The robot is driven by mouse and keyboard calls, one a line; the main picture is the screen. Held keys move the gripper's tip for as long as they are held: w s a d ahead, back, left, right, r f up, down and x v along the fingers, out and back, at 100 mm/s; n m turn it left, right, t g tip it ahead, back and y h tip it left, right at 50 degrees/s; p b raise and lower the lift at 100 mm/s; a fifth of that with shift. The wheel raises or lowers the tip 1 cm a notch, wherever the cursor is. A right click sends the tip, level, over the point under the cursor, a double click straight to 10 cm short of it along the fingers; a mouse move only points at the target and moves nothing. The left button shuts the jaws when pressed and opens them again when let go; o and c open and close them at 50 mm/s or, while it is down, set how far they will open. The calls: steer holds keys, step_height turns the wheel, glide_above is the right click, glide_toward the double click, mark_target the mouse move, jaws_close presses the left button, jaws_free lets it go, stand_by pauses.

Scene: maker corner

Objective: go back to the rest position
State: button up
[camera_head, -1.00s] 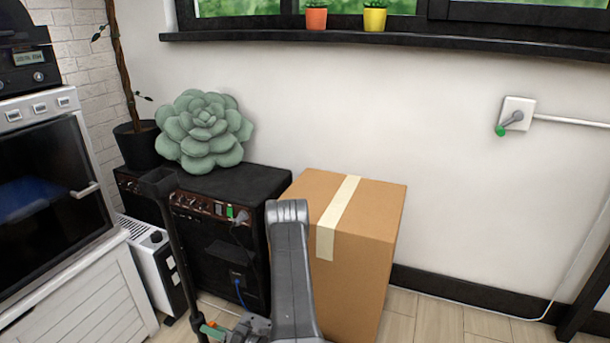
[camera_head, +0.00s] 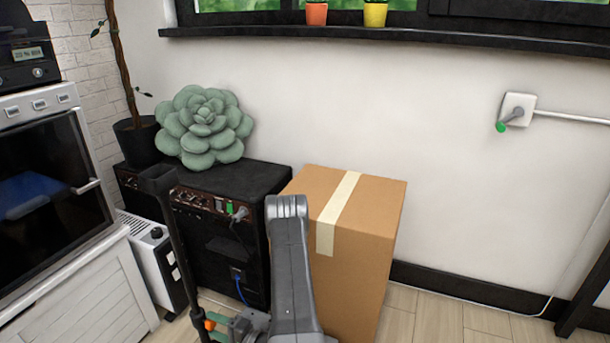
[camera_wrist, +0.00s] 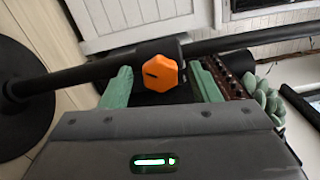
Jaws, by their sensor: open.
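My gripper (camera_wrist: 160,72) shows in the wrist view with its two green fingers spread apart. An orange knob (camera_wrist: 161,73) on a black stand's pole (camera_wrist: 90,76) appears between the fingers; I cannot tell whether they touch it. Nothing is seen clamped in the fingers. In the head view, my grey arm rises at the bottom middle, and my gripper (camera_head: 222,323) is low beside the stand (camera_head: 176,240), partly cut off by the lower edge. The orange knob (camera_head: 208,323) shows just left of it.
A black amplifier (camera_head: 235,180) carries a green succulent cushion (camera_head: 203,128). A taped cardboard box (camera_head: 350,265) stands right of my arm. A white heater (camera_head: 160,262) and an oven (camera_head: 45,190) are at left. Some floor (camera_head: 440,320) is clear at lower right.

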steer(key=m, duration=0.6)
steer(key=shift+r+p, duration=0.1)
steer(key=shift+p, duration=0.3)
steer(key=m+p, duration=0.1)
steer(key=m, duration=0.2)
steer(key=shift+m+p, duration=0.3)
steer(key=shift+m, duration=0.1)
steer(key=shift+m+p, duration=0.4)
steer(key=shift+m, duration=0.6)
